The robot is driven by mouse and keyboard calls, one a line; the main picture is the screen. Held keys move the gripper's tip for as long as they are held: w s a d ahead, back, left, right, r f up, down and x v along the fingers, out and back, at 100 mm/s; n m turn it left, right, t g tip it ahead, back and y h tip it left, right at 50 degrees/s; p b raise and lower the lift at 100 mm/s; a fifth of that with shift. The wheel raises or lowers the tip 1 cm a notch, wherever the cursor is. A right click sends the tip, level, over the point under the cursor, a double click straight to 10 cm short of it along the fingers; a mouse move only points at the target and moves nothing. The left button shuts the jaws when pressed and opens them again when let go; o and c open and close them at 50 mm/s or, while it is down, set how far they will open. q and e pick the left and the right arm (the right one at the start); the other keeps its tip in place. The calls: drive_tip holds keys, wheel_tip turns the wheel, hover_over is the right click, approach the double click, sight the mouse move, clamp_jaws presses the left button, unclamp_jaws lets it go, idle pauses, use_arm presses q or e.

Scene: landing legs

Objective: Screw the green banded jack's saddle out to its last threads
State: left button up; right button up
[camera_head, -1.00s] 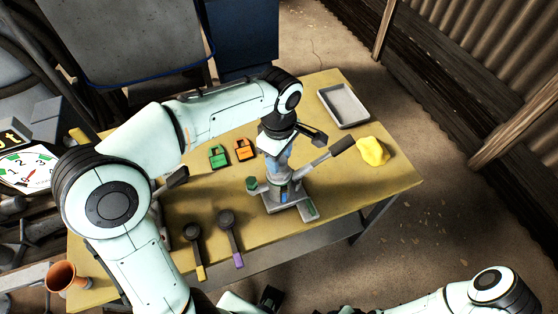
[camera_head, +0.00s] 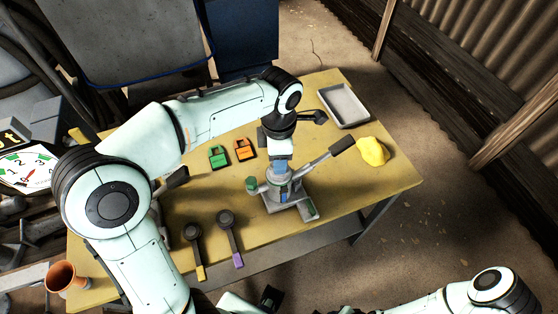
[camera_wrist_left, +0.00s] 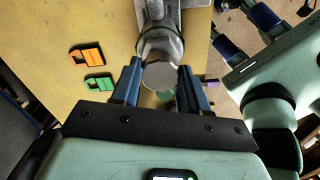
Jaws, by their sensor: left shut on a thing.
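The grey jack (camera_head: 285,190) stands upright on the table, its long handle reaching to the upper right. Its round grey saddle (camera_wrist_left: 160,77) shows as a pale disc in the left wrist view. My left gripper (camera_head: 283,163) comes down from above and is shut on the saddle, with one blue finger on each side of it in the left wrist view (camera_wrist_left: 160,80). The saddle's threads are hidden under the gripper. My right gripper (camera_wrist_left: 246,32) shows at the upper right of the left wrist view, away from the jack, with its blue fingers apart.
Two dark-headed tools (camera_head: 193,232) (camera_head: 226,218) lie front left. A yellow cloth (camera_head: 373,151) and grey tray (camera_head: 345,106) are to the right. The table's right front (camera_head: 365,193) is clear.

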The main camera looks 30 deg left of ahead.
use_arm(q)
drive_tip(key=shift+s+f+n, duration=0.1)
drive_tip(key=shift+f+n, duration=0.1)
drive_tip(key=shift+n, duration=0.1)
drive_tip(key=n, duration=0.3)
drive_tip(key=shift+n, duration=0.3)
drive_tip(key=o, duration=0.8)
drive_tip(key=shift+o, duration=0.2)
drive_tip(key=shift+r, duration=0.1)
drive_tip(key=shift+r, duration=0.1)
wheel_tip(320, 180, up, 3)
drive_tip(key=shift+p, duration=1)
drive_tip(key=shift+r+p, duration=1.25)
drive_tip(key=shift+r, duration=0.8)
use_arm(e)
drive_tip(key=w+r, duration=0.3)
drive_tip(key=r, duration=0.2)
drive_tip(key=shift+w+r, duration=0.2)
drive_tip(key=shift+w, duration=0.15)
use_arm(q)
drive_tip(key=shift+f, duration=0.1)
